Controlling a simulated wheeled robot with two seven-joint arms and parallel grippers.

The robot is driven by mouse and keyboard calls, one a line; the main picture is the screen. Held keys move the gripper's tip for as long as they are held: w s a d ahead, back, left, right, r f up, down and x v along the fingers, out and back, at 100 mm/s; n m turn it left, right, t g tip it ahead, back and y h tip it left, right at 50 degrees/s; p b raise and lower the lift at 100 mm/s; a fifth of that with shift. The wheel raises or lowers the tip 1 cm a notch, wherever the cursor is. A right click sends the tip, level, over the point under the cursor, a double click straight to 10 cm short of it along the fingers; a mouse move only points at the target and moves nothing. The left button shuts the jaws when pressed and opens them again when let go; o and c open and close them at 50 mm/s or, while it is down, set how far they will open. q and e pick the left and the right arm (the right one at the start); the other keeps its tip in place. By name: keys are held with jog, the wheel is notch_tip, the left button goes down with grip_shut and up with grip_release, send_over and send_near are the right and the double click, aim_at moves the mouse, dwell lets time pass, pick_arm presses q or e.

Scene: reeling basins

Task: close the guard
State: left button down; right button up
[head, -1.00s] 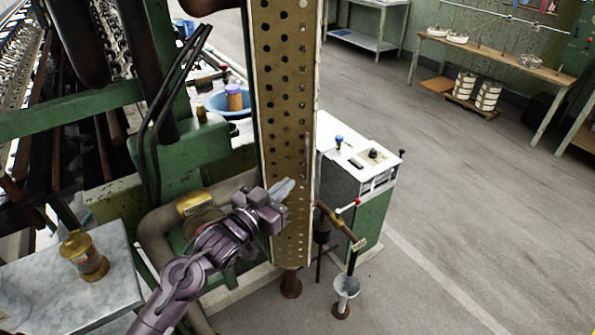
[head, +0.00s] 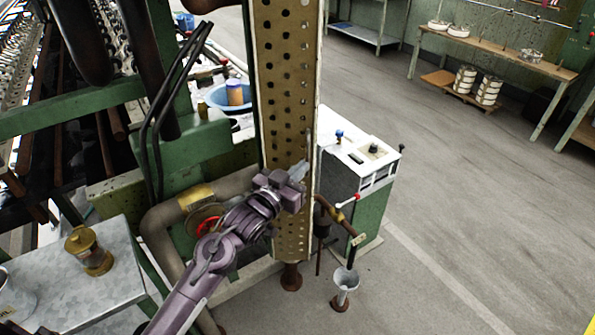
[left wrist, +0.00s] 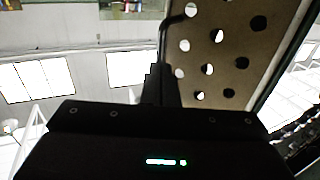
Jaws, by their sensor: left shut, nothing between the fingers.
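The guard (head: 283,90) is a tall tan perforated panel standing upright at the end of the green machine, with its broad face toward me. It also shows in the left wrist view (left wrist: 232,45). A thin handle bar (head: 308,148) runs along its right edge; in the left wrist view it is a dark bent bar (left wrist: 163,40). My left gripper (head: 299,171) is shut and empty in front of the lower part of the panel, close to the handle's lower end. I cannot tell whether the fingers touch it. My right gripper is in neither view.
A white-topped green cabinet (head: 358,165) stands right of the guard. A funnel (head: 345,279) and pipe stand before it. A metal table (head: 75,275) with a brass lantern (head: 88,252) is at lower left. The floor (head: 470,200) to the right is clear.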

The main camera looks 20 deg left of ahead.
pick_arm(q)
jog(key=w+d+n+y+b, duration=0.1)
jog(key=w+d+n+y, duration=0.1)
jog(key=w+n+y, duration=0.2)
jog(key=w+y, duration=0.2)
jog(key=w, duration=0.2)
jog(key=shift+w+d+t, duration=0.15)
jog(key=shift+d+t, duration=0.1)
jog(key=shift+t, duration=0.05)
jog(key=shift+r, duration=0.2)
dwell(0.4)
